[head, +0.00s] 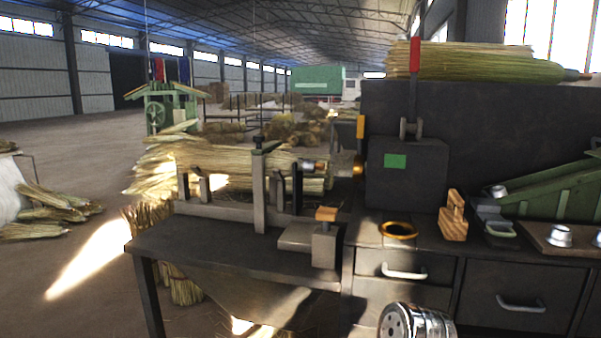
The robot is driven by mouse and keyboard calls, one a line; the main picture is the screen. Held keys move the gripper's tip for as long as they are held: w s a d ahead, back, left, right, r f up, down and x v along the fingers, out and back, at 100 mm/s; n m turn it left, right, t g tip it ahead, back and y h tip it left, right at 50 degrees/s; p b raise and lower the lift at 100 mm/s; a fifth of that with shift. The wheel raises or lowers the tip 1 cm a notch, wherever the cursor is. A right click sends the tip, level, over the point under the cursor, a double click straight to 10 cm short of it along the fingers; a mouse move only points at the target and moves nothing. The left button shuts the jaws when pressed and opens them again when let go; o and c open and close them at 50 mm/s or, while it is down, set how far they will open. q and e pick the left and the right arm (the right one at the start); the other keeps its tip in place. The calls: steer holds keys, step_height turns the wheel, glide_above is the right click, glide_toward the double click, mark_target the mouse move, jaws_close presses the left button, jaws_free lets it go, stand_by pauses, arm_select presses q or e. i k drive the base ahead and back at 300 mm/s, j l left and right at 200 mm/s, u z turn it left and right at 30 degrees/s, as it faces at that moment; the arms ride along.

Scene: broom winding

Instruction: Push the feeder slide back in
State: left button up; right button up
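A green sloped feeder chute (562,190) stands on the bench at the right, with a small metal cap (497,191) at its lower left end. Below that end is a dark grey slide-like part (487,214) with a pale green handle (501,229) at its front. It appears to stick out toward the bench's front edge. How far it is out of its housing I cannot tell.
A wooden block (453,216) and a copper-coloured ring (398,231) stand left of the slide. A board (540,240) with metal caps lies to its right. A clamp fixture (259,190) with straw is on the left bench. Drawers (515,284) are below.

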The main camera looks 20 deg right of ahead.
mark_target(487, 215)
steer(key=z, duration=1.75)
